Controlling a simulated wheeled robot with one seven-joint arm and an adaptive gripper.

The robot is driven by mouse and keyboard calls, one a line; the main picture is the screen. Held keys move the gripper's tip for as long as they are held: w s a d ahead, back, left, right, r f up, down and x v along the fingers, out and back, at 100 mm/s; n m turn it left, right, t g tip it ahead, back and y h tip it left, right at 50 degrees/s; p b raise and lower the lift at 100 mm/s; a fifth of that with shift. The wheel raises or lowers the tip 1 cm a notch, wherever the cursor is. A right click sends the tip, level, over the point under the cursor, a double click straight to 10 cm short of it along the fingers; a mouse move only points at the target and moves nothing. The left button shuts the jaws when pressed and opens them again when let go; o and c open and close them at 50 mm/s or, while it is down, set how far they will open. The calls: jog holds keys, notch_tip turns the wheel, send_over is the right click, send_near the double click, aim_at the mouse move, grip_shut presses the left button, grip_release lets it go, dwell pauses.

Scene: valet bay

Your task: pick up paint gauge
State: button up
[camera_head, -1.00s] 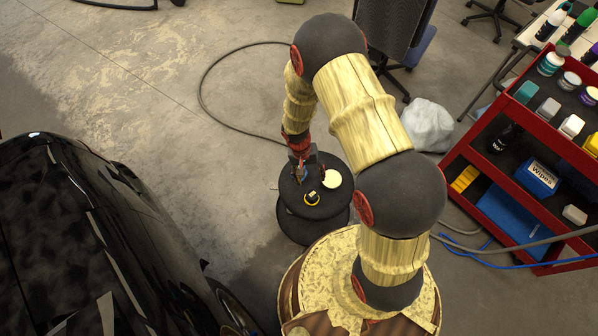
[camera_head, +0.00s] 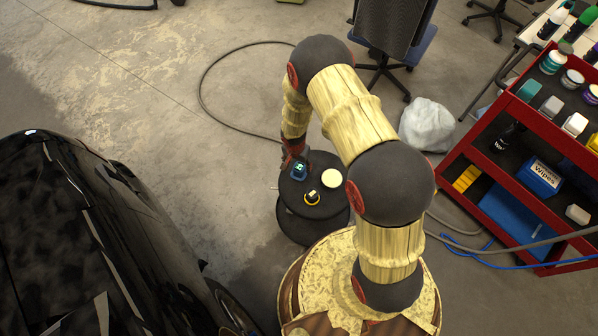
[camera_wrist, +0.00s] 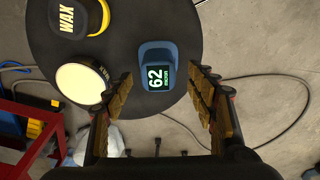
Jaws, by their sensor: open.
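The paint gauge (camera_wrist: 157,68) is a small blue device with a screen reading 62. It lies on a round black stool top (camera_wrist: 120,20), near its edge in the wrist view. In the head view the gauge (camera_head: 299,171) is at the upper left of the stool (camera_head: 300,205), beside my gripper (camera_head: 293,158). In the wrist view my gripper (camera_wrist: 160,95) is open, with one finger on each side of the picture. The gauge shows between and just beyond the fingertips, and nothing is held.
A yellow-and-black wax tin (camera_wrist: 93,15) and a round cream pad (camera_wrist: 79,84) share the stool top. A black car (camera_head: 90,230) stands at left. A red cart (camera_head: 480,150) with bottles and wipes is at right. A hose (camera_head: 205,85) lies on the floor.

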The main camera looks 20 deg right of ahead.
aim_at(299, 167)
notch_tip(299, 167, down, 4)
jog(key=shift+d+r+b, duration=0.1)
jog(key=shift+d+b, duration=0.05)
jog(key=shift+b, duration=0.55)
jog(key=shift+c, duration=1.4)
jog(key=c, duration=1.1)
jog(key=shift+c, duration=0.2)
jog(key=shift+r, duration=0.15)
